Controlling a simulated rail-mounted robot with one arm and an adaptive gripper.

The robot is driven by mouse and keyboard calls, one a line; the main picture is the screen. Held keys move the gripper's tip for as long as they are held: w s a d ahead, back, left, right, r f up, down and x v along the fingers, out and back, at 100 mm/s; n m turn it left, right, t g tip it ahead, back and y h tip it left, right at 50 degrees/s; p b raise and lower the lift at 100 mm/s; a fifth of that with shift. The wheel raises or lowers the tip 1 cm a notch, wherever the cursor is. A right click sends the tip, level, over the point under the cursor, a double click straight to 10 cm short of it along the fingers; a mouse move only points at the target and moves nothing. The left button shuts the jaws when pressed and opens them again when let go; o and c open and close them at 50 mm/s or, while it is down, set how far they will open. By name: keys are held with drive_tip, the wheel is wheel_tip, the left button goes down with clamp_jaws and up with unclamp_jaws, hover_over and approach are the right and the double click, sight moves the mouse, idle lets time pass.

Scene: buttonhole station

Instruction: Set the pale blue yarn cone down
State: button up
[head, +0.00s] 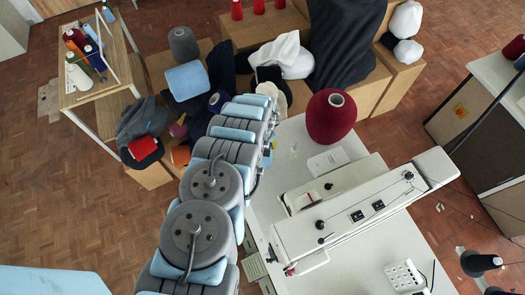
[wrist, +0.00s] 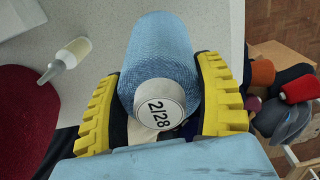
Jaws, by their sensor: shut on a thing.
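The pale blue yarn cone (wrist: 155,48) is in the wrist view, its round end with a white label reading 2/28 turned to the camera. My gripper (wrist: 160,68) has its two yellow ribbed fingers shut on the cone, one on each side. White table (wrist: 225,18) shows behind the cone; whether the cone touches it I cannot tell. In the head view my own arm reaches toward the left edge of the white table (head: 265,205), and I cannot make out the gripper or held cone there.
A large maroon yarn cone (head: 331,116) stands on the table's far end, also at left in the wrist view (wrist: 25,120). A small bottle (wrist: 68,57) is near it. The sewing machine (head: 350,217) crosses the table. Boxes (head: 155,70) with yarn and fabric stand behind.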

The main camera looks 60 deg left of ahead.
drive_tip(key=shift+f+b, duration=0.55)
drive_tip(key=shift+f, duration=0.7)
drive_tip(key=shift+f, duration=0.2)
drive_tip(key=o, duration=1.2)
drive_tip(key=shift+o, duration=0.2)
drive_tip(key=shift+r, duration=0.25)
drive_tip(key=shift+r+b, duration=1)
drive_tip(key=shift+r, duration=3.5)
drive_tip(key=shift+o, duration=0.2)
wheel_tip(320, 180, up, 3)
drive_tip(key=p, duration=0.3)
